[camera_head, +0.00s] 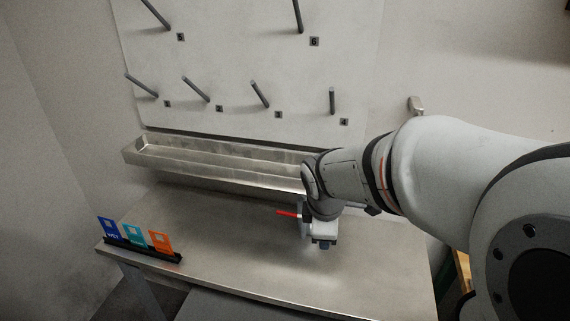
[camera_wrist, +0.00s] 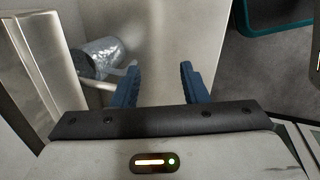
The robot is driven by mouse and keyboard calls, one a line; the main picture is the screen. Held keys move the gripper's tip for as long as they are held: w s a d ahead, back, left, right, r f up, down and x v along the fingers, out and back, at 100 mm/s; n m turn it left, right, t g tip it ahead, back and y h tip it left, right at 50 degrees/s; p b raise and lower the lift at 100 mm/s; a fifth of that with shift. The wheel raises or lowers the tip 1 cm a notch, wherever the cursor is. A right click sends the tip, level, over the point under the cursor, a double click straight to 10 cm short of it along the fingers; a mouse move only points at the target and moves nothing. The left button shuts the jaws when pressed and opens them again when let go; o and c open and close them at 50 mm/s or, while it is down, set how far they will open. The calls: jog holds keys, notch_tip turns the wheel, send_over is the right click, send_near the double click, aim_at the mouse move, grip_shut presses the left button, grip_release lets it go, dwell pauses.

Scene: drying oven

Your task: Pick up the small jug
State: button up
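In the wrist view, a shiny, clear-grey rounded vessel (camera_wrist: 97,58), which looks like the small jug, lies at the left beyond my gripper. A pale, handle-like bar extends from it toward the left finger. My gripper (camera_wrist: 160,83) has its two blue fingers spread apart, with nothing visible between them. The vessel is left of the fingers, not between them. In the head view, my gripper (camera_head: 322,245) points down over the right part of the metal table. No jug shows in the head view; my arm covers part of that area.
The metal table (camera_head: 225,235) is bare in its middle. A holder with blue, teal and orange cards (camera_head: 133,236) stands at its left. A metal trough (camera_head: 200,160) runs along the wall under a numbered peg board (camera_head: 225,60). A teal-rimmed object (camera_wrist: 275,28) shows upper right in the wrist view.

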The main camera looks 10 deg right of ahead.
aim_at(305, 229)
jog(key=w+a+n+p, duration=0.2)
jog(key=w+n+p, duration=0.3)
jog(key=w+n, duration=0.75)
jog(key=f+n, duration=0.1)
jog(key=f, duration=0.1)
jog(key=f+n+b, duration=0.1)
jog(key=f, duration=0.2)
jog(key=w+f+n, duration=0.1)
jog(key=f, duration=0.2)
jog(key=shift+d+f+t, duration=0.25)
jog(key=shift+d+t, duration=0.05)
jog(key=shift+d, duration=0.1)
jog(key=shift+c, duration=0.6)
grip_shut()
jog(key=shift+r, duration=0.1)
